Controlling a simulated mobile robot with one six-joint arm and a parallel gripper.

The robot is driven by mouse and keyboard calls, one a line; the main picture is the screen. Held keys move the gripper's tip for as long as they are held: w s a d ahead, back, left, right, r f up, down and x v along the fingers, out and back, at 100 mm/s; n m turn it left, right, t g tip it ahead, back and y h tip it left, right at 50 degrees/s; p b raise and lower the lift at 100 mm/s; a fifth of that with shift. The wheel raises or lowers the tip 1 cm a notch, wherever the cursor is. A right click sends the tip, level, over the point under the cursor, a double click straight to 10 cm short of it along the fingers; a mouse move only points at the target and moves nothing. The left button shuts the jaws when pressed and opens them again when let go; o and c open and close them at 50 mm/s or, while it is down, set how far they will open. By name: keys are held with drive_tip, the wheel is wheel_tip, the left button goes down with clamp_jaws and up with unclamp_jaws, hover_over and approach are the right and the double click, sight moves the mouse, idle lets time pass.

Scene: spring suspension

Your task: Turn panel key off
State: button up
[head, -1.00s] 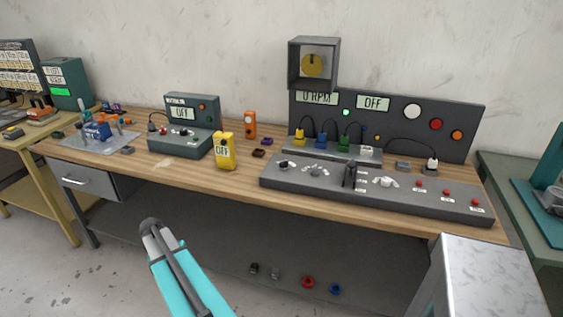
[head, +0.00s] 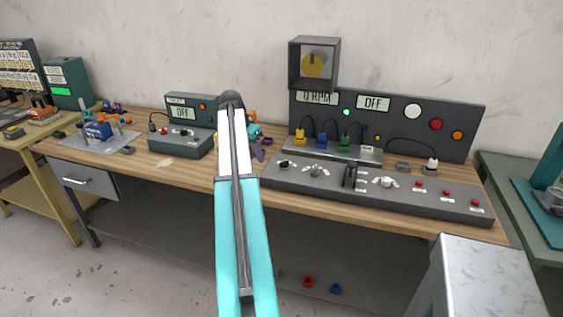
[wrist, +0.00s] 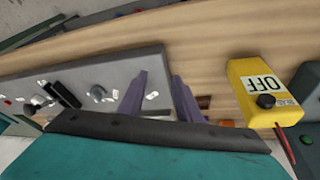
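The grey control console (head: 430,200) lies along the front of the wooden bench, with a row of small dark and light controls on top. These include a left-end knob (head: 285,164), a dial (head: 316,171), a black upright lever-like control (head: 350,176) and a white dial (head: 386,182). I cannot tell which one is the panel key. My gripper (wrist: 159,78) has its two purple fingers apart with nothing between them, over the console's end edge and the bench. The left finger covers part of the console there. In the head view my arm mostly hides the gripper (head: 260,150).
The back panel (head: 450,130) reads 0 RPM and OFF and has a lit green lamp. A yellow meter reading OFF (wrist: 262,90) stands close beside my fingers in the wrist view. A grey-green box (head: 185,140) stands further left. Plugs and cables stand behind the console.

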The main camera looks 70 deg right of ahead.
sight(284, 162)
drive_tip(key=s+d+r+m, duration=0.2)
drive_tip(key=s+d+r, duration=0.2)
drive_tip(key=r, duration=0.3)
drive_tip(key=shift+s+h, duration=0.3)
drive_tip(key=shift+s, duration=0.6)
drive_tip(key=shift+d+f, duration=0.1)
drive_tip(key=shift+f, duration=0.1)
drive_tip(key=shift+p+x, duration=1.8)
drive_tip(key=shift+x, duration=4.95)
drive_tip(key=shift+s, duration=0.1)
